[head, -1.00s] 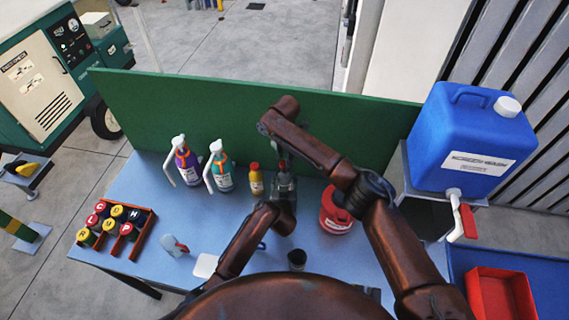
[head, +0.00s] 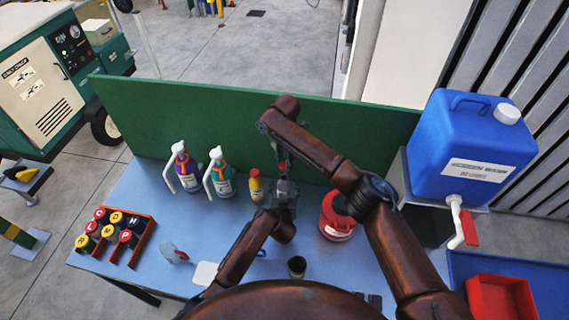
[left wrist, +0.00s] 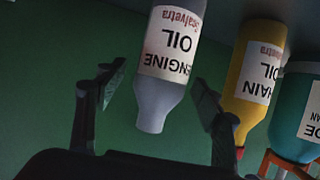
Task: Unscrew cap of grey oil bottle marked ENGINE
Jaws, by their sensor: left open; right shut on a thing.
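The grey oil bottle (left wrist: 165,65) marked ENGINE appears upside down in the left wrist view, its bare grey neck (left wrist: 152,120) showing no cap. My open left gripper (left wrist: 155,92) has a finger on either side of the bottle, with a gap on the left; contact on the right is unclear. In the head view my left gripper (head: 284,190) is around the bottle, mostly hiding it. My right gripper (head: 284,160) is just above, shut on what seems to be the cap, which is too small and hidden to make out.
A yellow CHAIN OIL bottle (head: 256,186) stands just left of my left gripper, with two spray bottles (head: 221,178) beyond it. A red container (head: 335,222) stands on the right. The green panel (head: 215,120) closes off the table's back. A blue jug (head: 470,150) stands farther right.

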